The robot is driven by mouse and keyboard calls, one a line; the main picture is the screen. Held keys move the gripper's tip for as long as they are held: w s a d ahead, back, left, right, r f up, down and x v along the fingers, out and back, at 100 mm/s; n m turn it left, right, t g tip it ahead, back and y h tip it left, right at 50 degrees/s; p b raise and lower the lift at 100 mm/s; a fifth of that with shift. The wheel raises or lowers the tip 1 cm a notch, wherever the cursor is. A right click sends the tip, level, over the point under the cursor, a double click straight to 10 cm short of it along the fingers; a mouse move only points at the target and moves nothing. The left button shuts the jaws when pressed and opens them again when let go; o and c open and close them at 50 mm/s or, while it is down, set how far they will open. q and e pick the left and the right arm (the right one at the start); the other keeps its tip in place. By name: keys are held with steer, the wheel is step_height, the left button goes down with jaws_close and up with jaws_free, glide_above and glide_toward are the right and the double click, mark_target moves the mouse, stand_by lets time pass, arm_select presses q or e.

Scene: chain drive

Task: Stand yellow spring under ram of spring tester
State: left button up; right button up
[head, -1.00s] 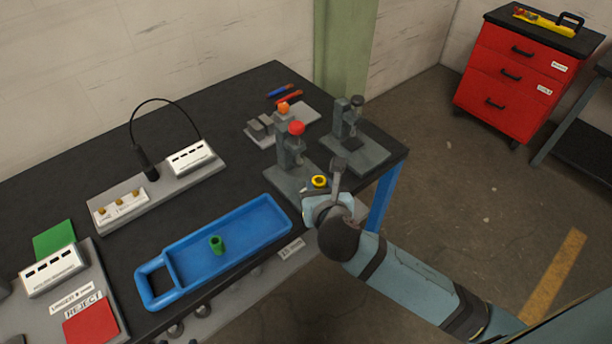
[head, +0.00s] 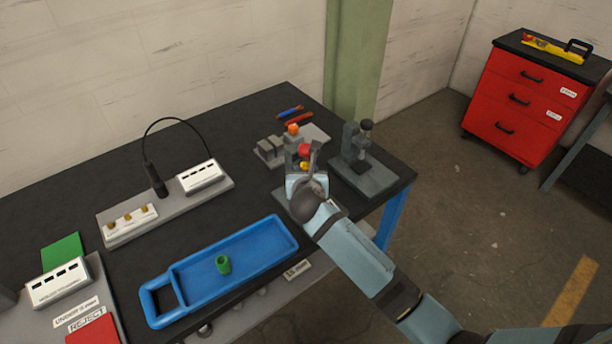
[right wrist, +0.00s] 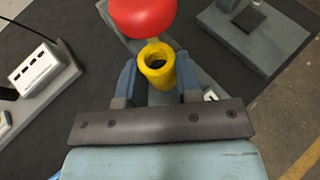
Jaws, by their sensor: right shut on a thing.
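The yellow spring (right wrist: 157,70) stands upright between the two fingers of my right gripper (right wrist: 158,82), its open top showing in the right wrist view. In the head view only a small bit of the spring (head: 305,166) shows at my right gripper (head: 306,168), which is shut on it. A press with a red knob (head: 305,150), seemingly the spring tester, is right beyond the gripper. The red knob (right wrist: 142,14) is just past the spring in the wrist view. My arm hides most of this press, and I cannot tell whether the spring touches it. My left gripper is out of view.
A second grey press (head: 366,165) stands close on the right, near the table edge. A grey block fixture (head: 270,150) is behind left. A blue tray (head: 187,303) with a green spring (head: 223,264) lies in front. A gauge station (head: 190,197) stands left.

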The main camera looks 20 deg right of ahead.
steer(key=shift+w+d, duration=0.25)
steer(key=shift+w, duration=0.7)
steer(key=shift+f, duration=1.8)
steer(key=shift+f, duration=0.1)
steer(key=o, duration=1)
